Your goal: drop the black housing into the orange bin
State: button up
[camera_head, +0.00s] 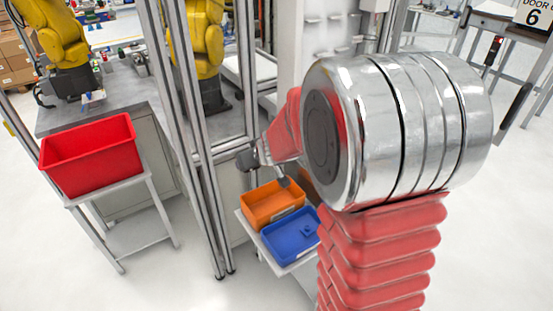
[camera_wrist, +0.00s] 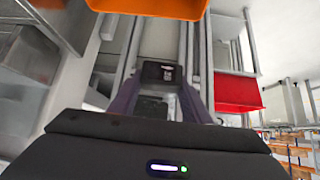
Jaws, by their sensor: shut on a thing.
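The orange bin (camera_head: 268,206) stands on a small light table, open at the top. Part of the orange bin (camera_wrist: 150,7) also shows at the top edge of the wrist view. My gripper (camera_head: 266,168) is above and close to the orange bin in the head view. In the wrist view my gripper (camera_wrist: 160,88) is shut on the black housing (camera_wrist: 160,72), a small dark block with a pale mark, between the two dark fingers. The housing cannot be made out in the head view.
A blue bin (camera_head: 291,240) stands right beside the orange one, nearer the camera. A red bin (camera_head: 90,158) is on a separate stand at left. Metal frame posts (camera_head: 205,150) rise just left of my gripper. Yellow robot arms (camera_head: 52,35) stand behind.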

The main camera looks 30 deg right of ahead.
jog(key=w+a+f, duration=0.2)
jog(key=w+a, duration=0.4)
jog(key=a, duration=0.4)
jog(key=shift+w+a, duration=0.2)
jog(key=shift+a, duration=0.05)
jog(key=shift+a+f, duration=0.1)
jog(key=shift+a, duration=0.05)
